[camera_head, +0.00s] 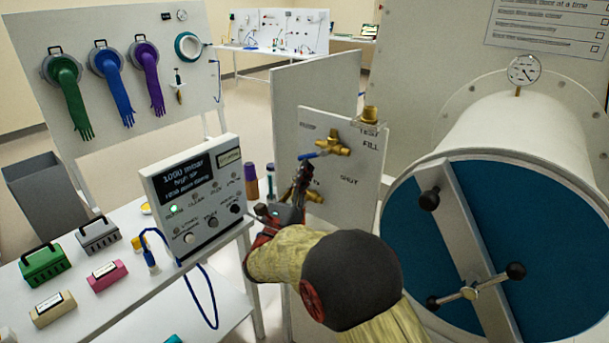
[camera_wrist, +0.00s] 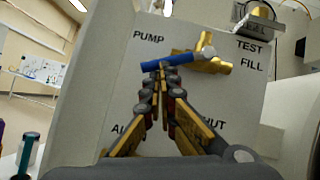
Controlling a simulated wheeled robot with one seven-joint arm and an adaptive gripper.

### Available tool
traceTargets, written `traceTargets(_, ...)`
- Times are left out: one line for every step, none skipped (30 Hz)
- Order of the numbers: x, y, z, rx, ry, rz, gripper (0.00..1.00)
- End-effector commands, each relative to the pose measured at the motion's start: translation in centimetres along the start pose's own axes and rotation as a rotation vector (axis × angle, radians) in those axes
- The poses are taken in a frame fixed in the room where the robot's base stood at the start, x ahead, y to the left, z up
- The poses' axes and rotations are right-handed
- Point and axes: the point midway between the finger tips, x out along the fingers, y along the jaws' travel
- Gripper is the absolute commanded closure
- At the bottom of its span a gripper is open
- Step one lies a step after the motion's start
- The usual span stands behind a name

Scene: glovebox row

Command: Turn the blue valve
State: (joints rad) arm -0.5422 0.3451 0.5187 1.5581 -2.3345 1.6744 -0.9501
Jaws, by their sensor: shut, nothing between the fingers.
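The blue valve handle (camera_wrist: 166,61) sits on a brass valve body (camera_wrist: 208,64) on a white panel (camera_wrist: 262,100) marked PUMP, TEST, FILL and SHUT. In the wrist view the handle points left from the brass body, tilted slightly down. My gripper (camera_wrist: 161,68) is shut and empty, its fingertips at the lower edge of the handle; I cannot tell whether they touch. In the head view the handle (camera_head: 310,155) shows just above my gripper (camera_head: 304,168). A second brass valve (camera_head: 300,193) lies lower on the panel, partly hidden by my gripper.
A control box (camera_head: 195,195) stands on the white table at left, with colored cases and a blue cable near it. A large chamber with a blue door (camera_head: 425,260) and a handled bar is close on the right. A brass fitting (camera_head: 370,114) tops the panel.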

Motion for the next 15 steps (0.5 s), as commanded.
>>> traceTargets(0.1,0.1,0.1,0.01,-0.001,-0.006,1.0)
traceTargets(0.1,0.2,0.1,0.017,-0.001,-0.011,1.0)
traceTargets(0.2,0.3,0.2,0.028,-0.001,-0.017,1.0)
traceTargets(0.3,0.3,0.2,0.036,-0.001,-0.023,1.0)
traceTargets(0.4,0.4,0.3,0.045,-0.001,-0.029,1.0)
traceTargets(0.5,0.5,0.3,0.059,0.0,-0.038,1.0)
traceTargets(0.5,0.6,0.4,0.071,0.0,-0.046,1.0)
traceTargets(0.6,0.6,0.5,0.082,0.0,-0.053,1.0)
traceTargets(0.7,0.7,0.6,0.096,-0.001,-0.063,1.0)
traceTargets(0.7,0.7,0.7,0.107,-0.001,-0.07,1.0)
traceTargets(0.8,0.7,0.8,0.117,-0.001,-0.077,1.0)
traceTargets(0.8,0.7,0.8,0.129,0.0,-0.086,1.0)
traceTargets(0.9,0.8,0.9,0.138,0.0,-0.092,1.0)
traceTargets(0.9,0.8,1.0,0.146,0.0,-0.097,1.0)
traceTargets(1.0,0.9,1.1,0.157,0.0,-0.103,1.0)
